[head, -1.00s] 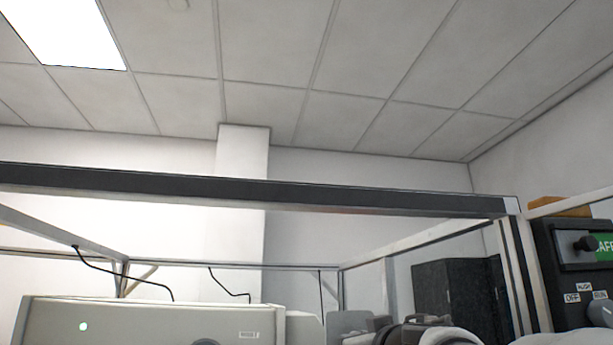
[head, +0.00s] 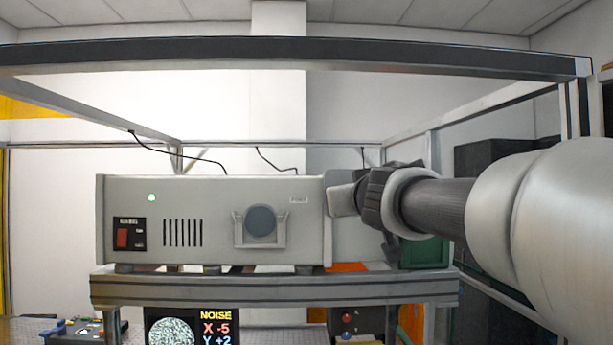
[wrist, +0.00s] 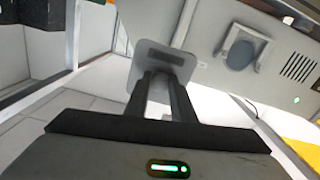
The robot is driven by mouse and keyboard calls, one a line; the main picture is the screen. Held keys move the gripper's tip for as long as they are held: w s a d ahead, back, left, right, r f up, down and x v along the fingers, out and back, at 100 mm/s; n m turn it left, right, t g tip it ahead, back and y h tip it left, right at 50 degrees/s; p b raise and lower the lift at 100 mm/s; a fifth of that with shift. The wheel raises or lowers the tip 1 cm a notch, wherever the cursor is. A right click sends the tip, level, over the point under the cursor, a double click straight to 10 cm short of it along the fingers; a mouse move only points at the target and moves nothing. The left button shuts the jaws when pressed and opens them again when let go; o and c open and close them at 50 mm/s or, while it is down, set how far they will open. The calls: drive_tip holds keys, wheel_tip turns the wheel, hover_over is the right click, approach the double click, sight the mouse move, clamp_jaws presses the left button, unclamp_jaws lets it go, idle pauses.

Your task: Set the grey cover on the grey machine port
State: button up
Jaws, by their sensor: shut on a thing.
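The grey cover (wrist: 158,66) is a flat grey plate with a darker slot; it sits between my gripper's fingers in the wrist view. My gripper (wrist: 162,84) is shut on it. In the head view my gripper (head: 366,192) is at the right end of the grey machine, and the cover (head: 341,194) shows partly, overlapping the machine's right edge in the picture. The grey machine port (head: 261,221) is a dark round disc in a light bracket on the machine's front, left of the cover. It also shows in the wrist view (wrist: 240,53), right of the cover and apart from it.
The grey machine (head: 200,260) stands on a metal shelf (head: 240,290). A red switch (head: 123,238) and vents are on its front left. A screen (head: 185,328) is below the shelf. A frame beam (head: 300,50) crosses above. The space before the port looks clear.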

drive_tip(key=w+a+b, duration=0.2)
drive_tip(key=w+a, duration=0.1)
drive_tip(key=a, duration=0.7)
drive_tip(key=w+a+r+b, duration=0.1)
drive_tip(key=w+a, duration=0.3)
drive_tip(key=a, duration=0.6)
drive_tip(key=shift+b, duration=0.65)
drive_tip(key=shift+w, duration=0.75)
drive_tip(key=shift+w, duration=0.1)
idle(0.3)
drive_tip(key=shift+w+f, duration=0.1)
drive_tip(key=shift+w, duration=0.4)
drive_tip(key=shift+w, duration=0.15)
drive_tip(key=shift+w+f+p, duration=0.15)
drive_tip(key=shift+w+p, duration=0.3)
drive_tip(key=shift+w, duration=0.4)
